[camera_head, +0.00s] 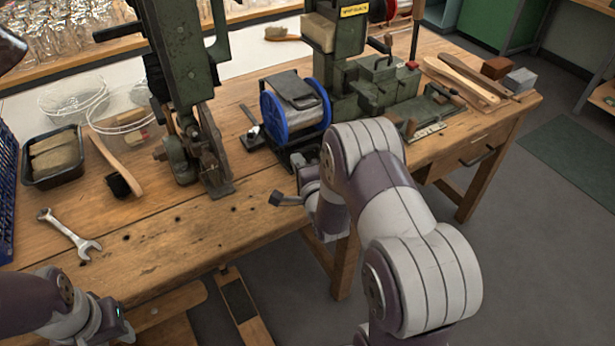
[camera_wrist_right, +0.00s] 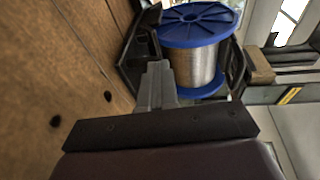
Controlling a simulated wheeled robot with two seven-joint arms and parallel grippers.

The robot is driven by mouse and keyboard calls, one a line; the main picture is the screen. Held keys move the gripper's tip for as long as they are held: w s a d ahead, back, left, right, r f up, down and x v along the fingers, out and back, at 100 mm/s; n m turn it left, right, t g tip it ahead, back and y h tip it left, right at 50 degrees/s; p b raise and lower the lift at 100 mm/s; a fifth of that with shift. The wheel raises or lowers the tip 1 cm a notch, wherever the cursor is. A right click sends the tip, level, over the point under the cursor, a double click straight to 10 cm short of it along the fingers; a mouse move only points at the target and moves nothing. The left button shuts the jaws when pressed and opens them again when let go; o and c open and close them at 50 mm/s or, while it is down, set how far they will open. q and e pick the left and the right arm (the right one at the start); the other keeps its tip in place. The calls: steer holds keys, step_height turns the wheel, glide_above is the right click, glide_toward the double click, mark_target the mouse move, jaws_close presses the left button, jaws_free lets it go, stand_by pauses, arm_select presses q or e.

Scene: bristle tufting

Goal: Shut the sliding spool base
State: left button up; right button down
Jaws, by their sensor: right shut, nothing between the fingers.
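The wire spool (camera_head: 296,112) has blue flanges and silver wire. It sits on a dark sliding base (camera_head: 284,152) at the front of the green machine; its front part is partly hidden by my right arm. My right gripper (camera_head: 305,172) is in front of this base near the table's front edge, largely covered by my wrist. In the right wrist view its shut, empty fingers (camera_wrist_right: 157,72) point at the spool (camera_wrist_right: 195,62), close to the dark base frame (camera_wrist_right: 138,52); I cannot tell whether they touch it. My left arm's end (camera_head: 95,318) is at lower left, its fingers not clear.
A second green machine (camera_head: 185,75) stands left of the spool. A wrench (camera_head: 70,236), a brush (camera_head: 120,165) and a black tray (camera_head: 54,172) lie on the left of the wooden table (camera_head: 200,235). Wooden strips (camera_head: 462,80) lie at right. The table's front middle is clear.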

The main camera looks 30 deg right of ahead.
mark_target(271, 127)
steer(key=w+b, duration=0.1)
steer(key=w, duration=0.3)
steer(key=w+b, duration=0.2)
steer(key=w, duration=0.3)
steer(key=w+a+b, duration=0.1)
steer(key=w+b, duration=0.1)
steer(key=w, duration=0.3)
steer(key=shift+f, duration=0.15)
steer(key=shift+w, duration=0.2)
steer(key=shift+r, duration=0.35)
steer(key=shift+r, duration=0.1)
steer(key=shift+a, duration=0.1)
